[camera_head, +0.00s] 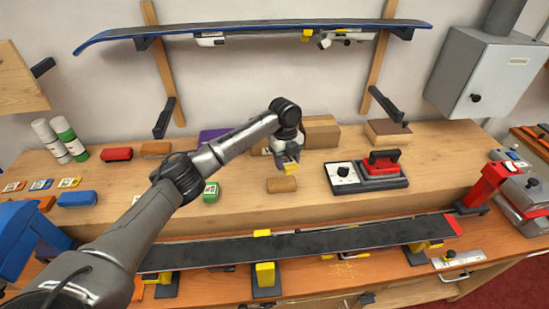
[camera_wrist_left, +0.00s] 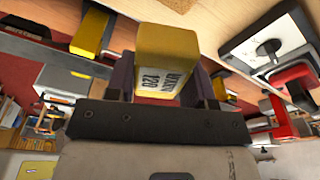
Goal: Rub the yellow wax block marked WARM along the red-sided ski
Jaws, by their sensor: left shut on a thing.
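My left gripper (camera_head: 286,157) is shut on a yellow block (camera_head: 291,168) and holds it above the raised wooden shelf. In the left wrist view the yellow block (camera_wrist_left: 165,52) sits between the dark fingers, with dark print including "120" on its side; the word beside it is hard to read. The ski with a red end (camera_head: 320,242) lies flat, dark face up, on supports along the front bench. The block is behind the ski in the head view, apart from it. Part of the ski's left end is hidden behind my left arm. My right gripper is not in view.
A brown block (camera_head: 281,185) lies on the shelf below my gripper. A red iron (camera_head: 382,163) stands on a dark base to the right. A blue-edged ski (camera_head: 250,27) hangs on the wall rack. Several small coloured blocks and two bottles (camera_head: 62,139) are at left.

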